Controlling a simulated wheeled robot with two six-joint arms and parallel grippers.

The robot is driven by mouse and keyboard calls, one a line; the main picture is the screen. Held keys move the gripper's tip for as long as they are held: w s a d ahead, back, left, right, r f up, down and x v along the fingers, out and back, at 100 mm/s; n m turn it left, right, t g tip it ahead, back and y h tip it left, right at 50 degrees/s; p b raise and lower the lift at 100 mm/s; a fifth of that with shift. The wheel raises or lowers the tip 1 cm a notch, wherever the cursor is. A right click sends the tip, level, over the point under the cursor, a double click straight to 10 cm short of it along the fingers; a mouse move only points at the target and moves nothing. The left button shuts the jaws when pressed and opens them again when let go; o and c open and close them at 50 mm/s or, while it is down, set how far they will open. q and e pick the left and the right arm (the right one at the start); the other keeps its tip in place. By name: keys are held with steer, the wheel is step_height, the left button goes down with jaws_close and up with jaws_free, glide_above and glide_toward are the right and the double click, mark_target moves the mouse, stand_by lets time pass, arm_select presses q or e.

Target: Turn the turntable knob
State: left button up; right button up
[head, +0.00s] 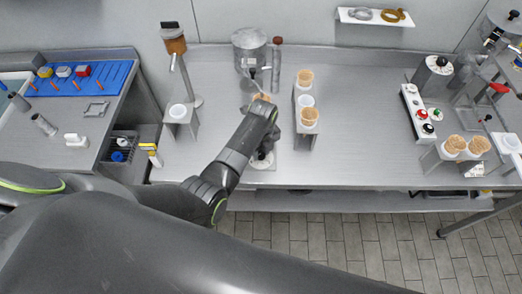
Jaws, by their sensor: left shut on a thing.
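My left gripper (262,157) points down at the front of the counter, below the end of my left arm. It is shut on what looks like the turntable knob, mostly hidden by the fingers and wrist. A pale base plate (262,166) shows under the fingers. Just behind my wrist, the top of a tan cone (262,97) shows near the silver dispenser (249,48). My arm hides the lower part of the cone and most of the turntable. My right gripper is not in view.
A cone stand (301,138) with cones stands close right of my wrist. A cup stand (179,125) is to the left. A control box (417,116), a black-knobbed canister (433,74) and another cone holder (437,157) are at right. The counter between (362,130) is clear.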

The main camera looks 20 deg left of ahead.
arm_select(q)
steer(key=n, duration=1)
steer(key=shift+a+n, duration=0.1)
steer(key=shift+n, duration=0.2)
steer(key=n, duration=0.3)
steer(key=shift+n, duration=0.3)
steer(key=n, duration=0.4)
steer(key=shift+n+h, duration=0.3)
steer(key=shift+n, duration=1.9)
steer(key=o, duration=0.9)
steer(key=shift+o, duration=0.3)
